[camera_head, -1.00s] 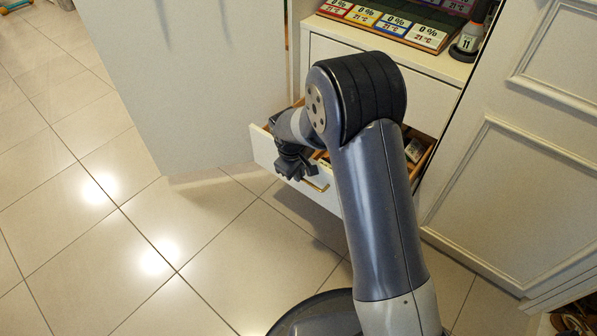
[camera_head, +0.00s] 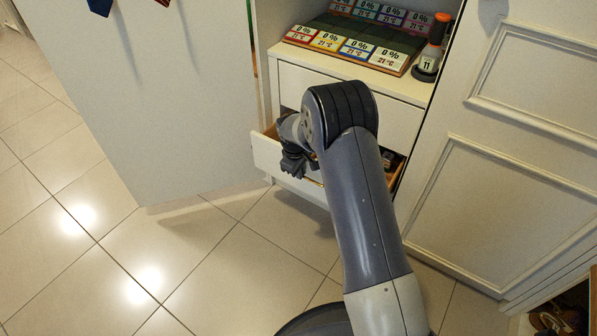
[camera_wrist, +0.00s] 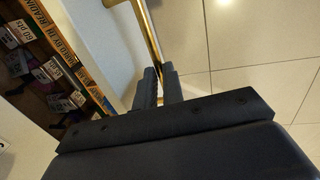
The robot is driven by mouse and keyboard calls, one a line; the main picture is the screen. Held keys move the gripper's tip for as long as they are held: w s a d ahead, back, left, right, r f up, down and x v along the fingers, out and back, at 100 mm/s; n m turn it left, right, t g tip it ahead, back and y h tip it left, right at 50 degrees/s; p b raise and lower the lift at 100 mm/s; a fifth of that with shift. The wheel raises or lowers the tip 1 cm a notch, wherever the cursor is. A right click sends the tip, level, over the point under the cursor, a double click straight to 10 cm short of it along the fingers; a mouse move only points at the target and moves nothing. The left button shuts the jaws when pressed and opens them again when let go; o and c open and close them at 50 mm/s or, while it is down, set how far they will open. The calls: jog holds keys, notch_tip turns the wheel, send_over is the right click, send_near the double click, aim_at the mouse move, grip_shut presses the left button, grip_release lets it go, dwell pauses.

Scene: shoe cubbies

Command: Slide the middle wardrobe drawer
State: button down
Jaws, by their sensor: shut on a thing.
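The open drawer (camera_head: 268,154) has a white front and wooden sides, and sits below a shut drawer (camera_head: 300,85) in the white wardrobe. It stands partly out. My gripper (camera_head: 293,168) is at its front, on the brass bar handle. In the wrist view, the handle (camera_wrist: 148,35) runs between the two dark fingers of my gripper (camera_wrist: 158,85), which are shut on it. The drawer front (camera_wrist: 103,30) shows as a pale strip beside it. My arm hides much of the drawer in the head view.
A white door panel (camera_head: 160,110) stands at left and a panelled door (camera_head: 500,150) at right. The tiled floor (camera_head: 180,245) in front is clear. Boxes and books (camera_wrist: 45,65) lie inside the drawer.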

jog(key=c, duration=1.5)
grip_release()
jog(key=shift+r, duration=0.1)
jog(key=r+p, duration=0.1)
jog(key=r, duration=0.2)
jog(key=s+a+r+p, duration=0.1)
jog(key=r, duration=0.3)
jog(key=r+p, duration=0.1)
jog(key=r, duration=0.2)
jog(key=shift+s+a+r+p, duration=0.2)
jog(key=shift+s+r+p, duration=0.05)
jog(key=shift+s+p, duration=0.1)
notch_tip(320, 180, down, 11)
jog(key=w+d+b, duration=0.1)
jog(key=w+b, duration=0.1)
jog(key=b, duration=0.2)
jog(key=shift+s+a+r+b, duration=0.15)
jog(key=shift+s+a, duration=0.3)
jog(key=shift+s, duration=0.25)
jog(key=shift+s+a+b, duration=0.1)
jog(key=shift+s+a, duration=0.35)
jog(key=shift+s, duration=0.2)
jog(key=shift+s+a+r+b, duration=0.15)
jog(key=shift+s+a, duration=0.3)
jog(key=shift+s, duration=0.25)
jog(key=shift+f, duration=0.1)
